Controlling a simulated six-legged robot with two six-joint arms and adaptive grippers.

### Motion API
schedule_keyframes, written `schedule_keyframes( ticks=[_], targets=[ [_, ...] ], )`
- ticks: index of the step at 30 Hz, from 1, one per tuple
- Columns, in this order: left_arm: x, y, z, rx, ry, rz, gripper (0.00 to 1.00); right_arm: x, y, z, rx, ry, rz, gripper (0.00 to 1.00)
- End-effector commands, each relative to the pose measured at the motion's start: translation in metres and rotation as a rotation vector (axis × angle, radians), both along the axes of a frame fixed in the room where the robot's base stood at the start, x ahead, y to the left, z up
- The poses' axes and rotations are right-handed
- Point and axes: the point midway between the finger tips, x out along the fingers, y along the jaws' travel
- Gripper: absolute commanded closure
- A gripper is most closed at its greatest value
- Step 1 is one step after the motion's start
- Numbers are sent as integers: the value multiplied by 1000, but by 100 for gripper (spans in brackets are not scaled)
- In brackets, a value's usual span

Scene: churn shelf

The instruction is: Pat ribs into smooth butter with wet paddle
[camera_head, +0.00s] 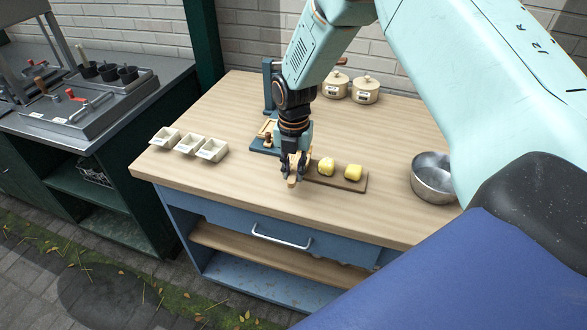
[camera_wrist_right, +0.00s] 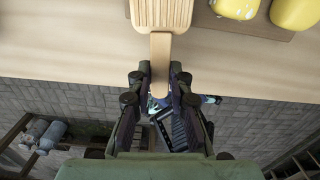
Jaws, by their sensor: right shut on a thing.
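My right gripper (camera_head: 294,166) is shut on the handle of a pale wooden paddle (camera_wrist_right: 162,14) with a ribbed face. The paddle is partly hidden by the gripper in the head view. Two yellow butter lumps (camera_head: 326,166) (camera_head: 353,172) sit on a brown board (camera_head: 349,186), just right of the gripper. In the right wrist view the butter lumps (camera_wrist_right: 237,8) (camera_wrist_right: 295,11) are cut by the top edge, right of the paddle. The gripper hides the board's left end. A metal bowl (camera_head: 431,180) stands farther right; whether it holds water I cannot tell. My left gripper is not in view.
Three small white dishes (camera_head: 188,144) stand at the table's left. Behind my gripper is a blue stand (camera_head: 268,88) with a blue base. Two lidded cream crocks (camera_head: 366,93) are at the back. The wooden tabletop (camera_head: 235,112) is clear at the back left.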

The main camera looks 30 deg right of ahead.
Motion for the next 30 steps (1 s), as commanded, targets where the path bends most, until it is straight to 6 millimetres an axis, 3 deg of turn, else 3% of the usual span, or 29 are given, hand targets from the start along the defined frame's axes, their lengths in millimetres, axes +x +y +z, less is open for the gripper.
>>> schedule_keyframes(
  ticks=[13, 30],
  targets=[
    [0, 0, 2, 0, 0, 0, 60, -2, 0, 1, 1, 5, 0, 100],
    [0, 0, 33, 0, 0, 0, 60, -1, 0, 41, 0, 1, -1, 100]
  ],
)
